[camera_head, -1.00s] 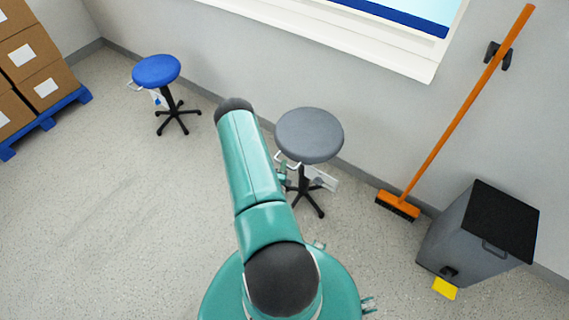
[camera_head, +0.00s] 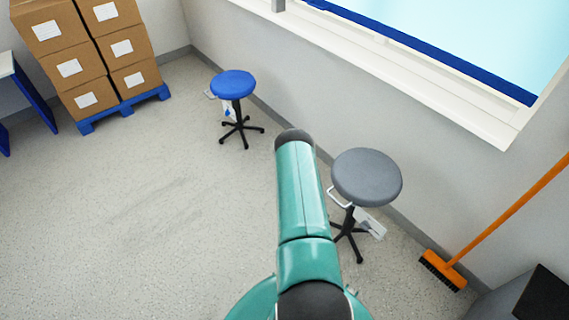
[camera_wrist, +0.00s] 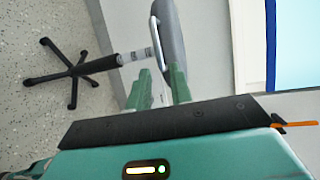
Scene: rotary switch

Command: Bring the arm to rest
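My gripper (camera_wrist: 160,88) shows in the wrist view as two green fingers with a gap between them; it is open and I see nothing held. In the head view my teal arm rises from the bottom middle and its gripper end is hidden behind it. The grey round stool (camera_head: 367,178) stands just right of my arm, on a black base. In the wrist view the grey stool (camera_wrist: 172,35) appears sideways beyond the fingers, with its metal handle. I cannot tell whether the fingers touch it.
A blue stool (camera_head: 233,84) stands farther back by the wall. Cardboard boxes (camera_head: 95,50) sit on a blue pallet (camera_head: 125,108) at the upper left. An orange broom (camera_head: 443,270) and a dark bin (camera_head: 540,300) are at the lower right. The floor at left is clear.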

